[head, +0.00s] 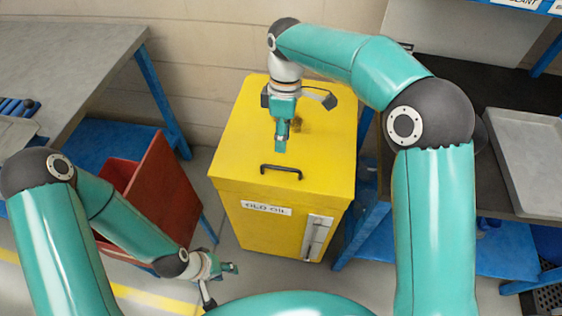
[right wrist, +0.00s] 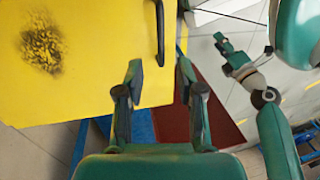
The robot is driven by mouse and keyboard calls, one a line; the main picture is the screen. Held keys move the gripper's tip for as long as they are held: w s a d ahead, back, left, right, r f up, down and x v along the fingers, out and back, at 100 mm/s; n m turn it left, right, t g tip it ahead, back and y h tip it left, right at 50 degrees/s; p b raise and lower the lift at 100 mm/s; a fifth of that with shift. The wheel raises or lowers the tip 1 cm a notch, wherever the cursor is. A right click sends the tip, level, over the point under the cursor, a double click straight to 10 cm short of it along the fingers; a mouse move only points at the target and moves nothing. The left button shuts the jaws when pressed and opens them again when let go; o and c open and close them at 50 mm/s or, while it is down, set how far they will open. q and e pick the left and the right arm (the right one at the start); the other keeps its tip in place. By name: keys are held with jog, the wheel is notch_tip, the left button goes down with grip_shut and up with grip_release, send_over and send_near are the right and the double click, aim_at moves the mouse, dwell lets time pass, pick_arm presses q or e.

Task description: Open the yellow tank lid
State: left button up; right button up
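The yellow tank (head: 270,225) stands in the middle of the head view, its flat yellow lid (head: 240,140) closed. A black bar handle (head: 281,170) sits on the lid near its front edge; it also shows at the top of the right wrist view (right wrist: 160,30). My right gripper (head: 281,149) points down above the lid, just behind the handle in the head view. In the right wrist view its two fingers (right wrist: 159,70) are apart with nothing between them. My left gripper (head: 230,268) is low, in front of the tank and apart from it; its finger opening is unclear.
A red bin (head: 150,185) stands left of the tank. A grey-topped bench (head: 70,60) is at the left, and a bench with a grey tray (head: 530,150) is at the right. A dark stain (right wrist: 42,47) marks the lid. A wall is close behind the tank.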

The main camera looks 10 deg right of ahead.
send_over(281, 162)
jog(key=s, duration=0.4)
jog(key=f, duration=0.8)
jog(key=shift+w+a, duration=0.1)
jog(key=shift+a, duration=0.1)
grip_shut()
